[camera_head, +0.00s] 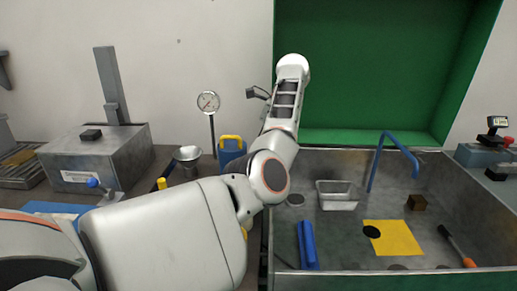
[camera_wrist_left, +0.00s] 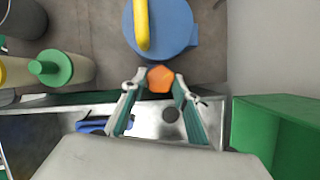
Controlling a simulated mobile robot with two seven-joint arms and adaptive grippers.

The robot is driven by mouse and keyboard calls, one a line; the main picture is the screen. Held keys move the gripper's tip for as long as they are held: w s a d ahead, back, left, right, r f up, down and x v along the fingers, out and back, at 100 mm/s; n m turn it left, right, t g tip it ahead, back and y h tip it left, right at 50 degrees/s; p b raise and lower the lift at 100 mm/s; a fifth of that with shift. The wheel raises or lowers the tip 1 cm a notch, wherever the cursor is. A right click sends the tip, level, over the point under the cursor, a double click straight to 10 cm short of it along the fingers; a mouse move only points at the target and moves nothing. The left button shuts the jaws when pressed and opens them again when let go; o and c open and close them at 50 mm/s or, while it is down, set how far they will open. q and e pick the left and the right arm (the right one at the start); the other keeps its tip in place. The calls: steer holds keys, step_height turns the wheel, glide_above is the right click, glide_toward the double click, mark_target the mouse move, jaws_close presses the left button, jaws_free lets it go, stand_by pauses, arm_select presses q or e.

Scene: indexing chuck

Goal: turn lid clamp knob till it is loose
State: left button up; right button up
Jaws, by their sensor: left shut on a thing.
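An orange knob (camera_wrist_left: 160,79), which I take to be the lid clamp knob, sits at the near edge of a round blue lid or vessel (camera_wrist_left: 176,25) in the left wrist view. A yellow handle (camera_wrist_left: 141,24) crosses the blue top. My left gripper (camera_wrist_left: 160,84) is shut on the orange knob, one finger on each side. In the head view the blue vessel (camera_head: 232,154) stands just left of my forearm. The knob and my left fingertips are hidden there behind the arm. My right gripper is in neither view.
A metal sink (camera_head: 340,240) lies to the right with a blue tap (camera_head: 398,146), a metal pan (camera_head: 338,196) and a yellow cloth (camera_head: 396,240). A gauge (camera_head: 208,102) stands behind my arm. A green-capped bottle (camera_wrist_left: 52,68) is left of the gripper.

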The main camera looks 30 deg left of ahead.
arm_select(q)
steer(key=shift+f+n+g+b, duration=0.15)
steer(key=shift+n+g+b, duration=0.2)
steer(key=shift+n, duration=0.25)
steer(key=shift+w+n, duration=0.1)
steer(key=shift+n, duration=0.3)
steer(key=shift+f+n+g+b, duration=0.1)
steer(key=shift+n+g+b, duration=0.25)
steer(key=shift+n+b, duration=0.35)
steer(key=shift+a+h+b, duration=0.1)
steer(key=shift+h+b, duration=0.2)
steer(key=shift+w+n+b, duration=0.1)
steer(key=shift+n+b, duration=0.25)
steer(key=shift+n, duration=0.35)
steer(key=shift+g, duration=0.3)
steer(key=shift+n, duration=0.3)
steer(key=shift+r, duration=0.2)
